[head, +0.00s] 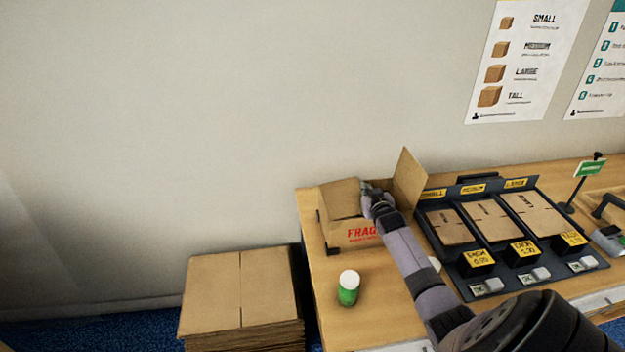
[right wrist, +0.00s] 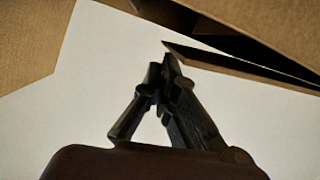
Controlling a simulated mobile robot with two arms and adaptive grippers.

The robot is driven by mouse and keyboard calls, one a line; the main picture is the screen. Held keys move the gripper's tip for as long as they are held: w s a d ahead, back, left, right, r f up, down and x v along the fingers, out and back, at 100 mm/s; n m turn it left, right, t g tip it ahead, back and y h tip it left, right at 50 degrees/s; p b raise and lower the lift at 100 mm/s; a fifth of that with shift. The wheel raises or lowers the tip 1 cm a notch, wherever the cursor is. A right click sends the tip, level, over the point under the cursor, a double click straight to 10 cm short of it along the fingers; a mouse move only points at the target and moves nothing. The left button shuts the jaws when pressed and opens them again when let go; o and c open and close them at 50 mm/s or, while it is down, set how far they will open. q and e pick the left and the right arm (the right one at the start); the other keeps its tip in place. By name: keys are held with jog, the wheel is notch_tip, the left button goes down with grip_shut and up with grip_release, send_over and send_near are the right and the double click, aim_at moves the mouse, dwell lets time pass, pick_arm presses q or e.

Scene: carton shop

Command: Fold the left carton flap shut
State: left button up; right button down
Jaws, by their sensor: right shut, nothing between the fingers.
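The brown carton (head: 340,232) with red "FRAG..." lettering stands at the left end of the wooden table. Its left flap (head: 340,196) leans inward over the opening, tilted rather than flat. Its right flap (head: 409,180) stands upright. My right gripper (head: 368,190) is between the two flaps, close to the left flap's right edge; whether it touches cannot be told. In the right wrist view its fingers (right wrist: 168,68) are shut and empty, with cardboard at the upper left and upper right. My arm hides part of the carton's right side. My left gripper is out of view.
A green bottle with a white cap (head: 348,288) stands in front of the carton. A dark rack of flat cartons (head: 483,272) stands to the right. Stacked flat cardboard (head: 240,290) is beside the table at left. A green sign (head: 590,169) stands at far right.

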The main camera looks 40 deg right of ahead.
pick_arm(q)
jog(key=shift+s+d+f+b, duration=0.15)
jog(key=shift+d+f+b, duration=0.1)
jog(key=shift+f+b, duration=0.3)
pick_arm(e)
jog(key=shift+s+d+f, duration=0.1)
jog(key=shift+d+f, duration=0.05)
jog(key=shift+f, duration=0.35)
jog(key=shift+s+d+f, duration=0.1)
jog(key=shift+f, duration=0.4)
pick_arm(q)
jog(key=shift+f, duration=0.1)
pick_arm(e)
jog(key=shift+w+r, duration=0.1)
